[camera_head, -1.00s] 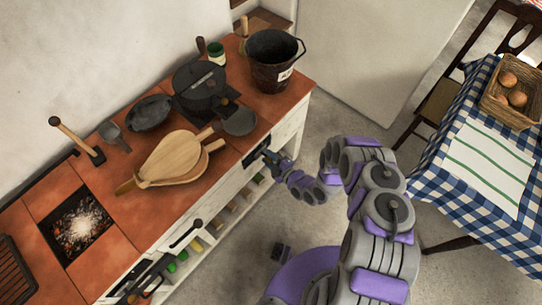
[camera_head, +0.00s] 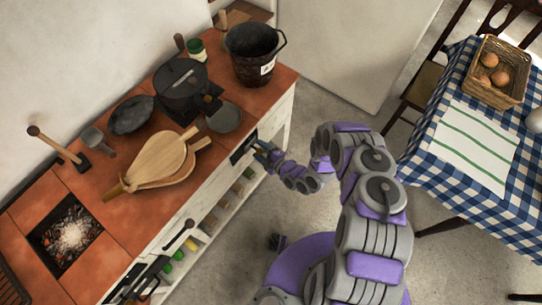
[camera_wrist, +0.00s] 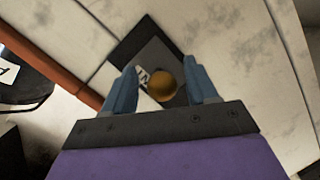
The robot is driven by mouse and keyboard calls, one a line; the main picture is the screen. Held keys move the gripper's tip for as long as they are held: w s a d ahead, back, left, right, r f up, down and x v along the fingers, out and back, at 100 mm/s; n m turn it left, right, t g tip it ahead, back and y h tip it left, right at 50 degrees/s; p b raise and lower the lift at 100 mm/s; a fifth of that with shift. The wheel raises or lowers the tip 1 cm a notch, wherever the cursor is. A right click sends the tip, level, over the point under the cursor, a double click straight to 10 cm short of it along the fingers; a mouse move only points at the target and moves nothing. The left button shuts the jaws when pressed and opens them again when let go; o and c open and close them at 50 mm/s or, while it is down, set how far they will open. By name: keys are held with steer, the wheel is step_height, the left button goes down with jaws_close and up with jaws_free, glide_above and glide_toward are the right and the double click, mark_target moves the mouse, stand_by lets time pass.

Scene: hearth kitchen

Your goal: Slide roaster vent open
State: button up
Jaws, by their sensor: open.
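A dark vent plate (camera_wrist: 140,43) is set in the pale front of the counter, with a lighter grey slide part and a small white label. A round brass knob (camera_wrist: 163,85) sticks out from it. My gripper (camera_wrist: 163,88) is open, with one blue finger on each side of the knob; I see no clear contact. In the head view the vent plate (camera_head: 243,146) is below the counter's edge, and my gripper (camera_head: 264,153) is right at it, partly hiding it.
The tiled counter (camera_head: 115,215) holds wooden bellows (camera_head: 160,162), a lidded black pot (camera_head: 182,90), a black bucket (camera_head: 252,62) and an ember pit (camera_head: 68,232). A shelf with jars lies below. Floor to the right is clear up to the checked table (camera_head: 430,140).

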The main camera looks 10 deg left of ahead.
steer(key=p+v, duration=0.2)
steer(key=v, duration=1.5)
steer(key=shift+d, duration=0.15)
steer(key=shift+w+f, duration=0.1)
